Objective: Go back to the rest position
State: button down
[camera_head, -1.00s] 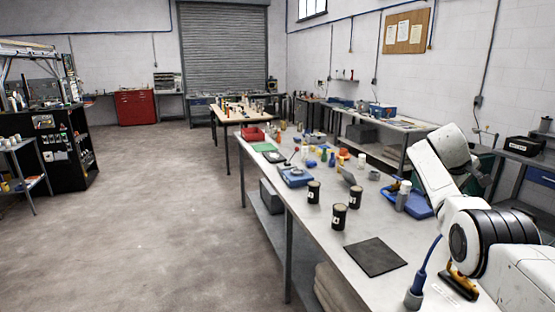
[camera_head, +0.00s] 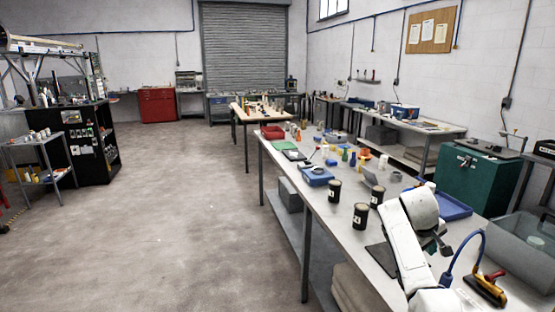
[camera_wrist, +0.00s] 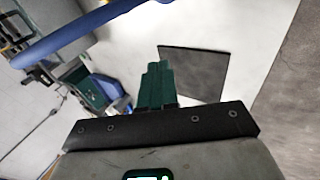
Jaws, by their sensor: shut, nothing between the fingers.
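My arm is folded at the lower right in the head view, over the near part of the long grey workbench (camera_head: 315,212). My gripper (camera_head: 444,246) shows small and dark beside the white arm link there. In the wrist view my gripper (camera_wrist: 157,70) has its green fingers together, with nothing between them. Beyond the fingertips lies a dark square mat (camera_wrist: 195,72) on the bench top. In the head view my arm hides most of this mat (camera_head: 381,257).
Black canisters (camera_head: 361,216) stand on the bench left of my arm. A blue hose (camera_head: 462,247) and a yellow-handled tool (camera_head: 486,288) are to its right. A blue tray (camera_head: 452,207) lies behind. The floor (camera_head: 200,220) left of the bench is open.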

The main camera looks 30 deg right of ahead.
jog(key=s+a+f+t+y, duration=0.1)
jog(key=a+f, duration=1.1)
jog(key=a, duration=0.1)
jog(key=s+a+f+y+b, duration=0.1)
jog(key=s+a+f+y, duration=0.1)
jog(key=s+a+f, duration=0.5)
jog(key=s+a+f+y+b, duration=0.15)
jog(key=s+a, duration=0.25)
jog(key=a, duration=0.7)
jog(key=s+a+y, duration=0.1)
jog(key=s+a, duration=0.5)
jog(key=s, duration=0.2)
jog(key=s+a+n+b, duration=0.1)
jog(key=s+a, duration=0.4)
jog(key=s, duration=0.4)
jog(key=shift+s+a+y, duration=0.3)
jog(key=shift+a+y, duration=0.05)
jog(key=shift+n, duration=0.3)
